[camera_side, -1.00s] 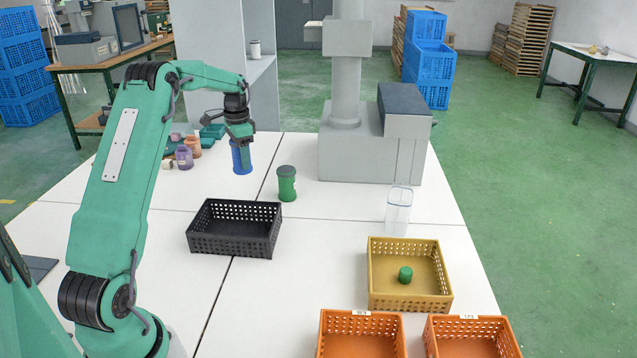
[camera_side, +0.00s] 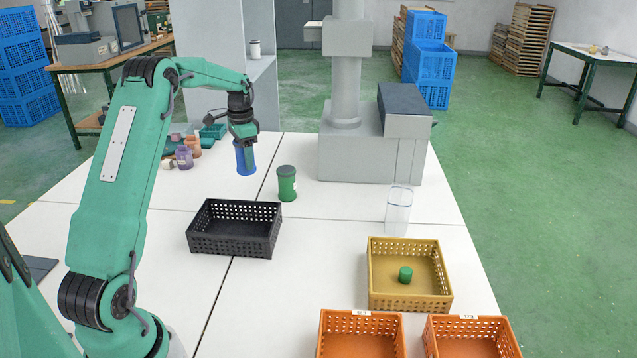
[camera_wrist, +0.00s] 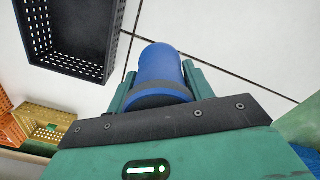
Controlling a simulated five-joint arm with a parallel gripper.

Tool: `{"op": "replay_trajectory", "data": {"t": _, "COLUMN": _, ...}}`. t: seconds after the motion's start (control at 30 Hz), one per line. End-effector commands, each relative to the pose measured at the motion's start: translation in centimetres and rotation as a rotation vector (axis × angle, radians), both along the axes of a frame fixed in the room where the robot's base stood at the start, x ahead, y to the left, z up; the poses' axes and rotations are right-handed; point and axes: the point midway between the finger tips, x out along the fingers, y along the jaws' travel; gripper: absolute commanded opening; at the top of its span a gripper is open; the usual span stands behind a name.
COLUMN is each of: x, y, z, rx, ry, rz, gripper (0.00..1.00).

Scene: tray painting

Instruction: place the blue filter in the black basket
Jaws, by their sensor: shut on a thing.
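The blue filter (camera_side: 243,160) is a blue cylinder at the back of the white table in the side view. My gripper (camera_side: 246,147) is shut on it from above, and the filter looks upright. In the wrist view the filter (camera_wrist: 160,72) sits between the two green fingers. Whether its base touches the table I cannot tell. The black basket (camera_side: 232,246) stands nearer the camera, a little left of the filter, and its inside looks empty. It also shows in the wrist view (camera_wrist: 62,62) at the upper left.
A green canister (camera_side: 287,184) stands just right of the filter. A clear container (camera_side: 398,212), a yellow basket (camera_side: 410,298) holding a green piece, and orange baskets (camera_side: 360,318) are to the right. Small jars (camera_side: 184,157) stand left. White table lies open between filter and black basket.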

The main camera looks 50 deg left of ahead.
Motion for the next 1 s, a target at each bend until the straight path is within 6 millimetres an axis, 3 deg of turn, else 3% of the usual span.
{"op": "replay_trajectory", "data": {"t": 0.47, "x": -1.7, "y": -9.6, "z": 1.3, "rx": 0.001, "ry": -0.001, "rz": -0.007, "gripper": 0.26}}
{"op": "replay_trajectory", "data": {"t": 1.0, "x": -7.7, "y": -20.6, "z": 1.0, "rx": 0.000, "ry": -0.001, "rz": -0.010, "gripper": 0.26}}
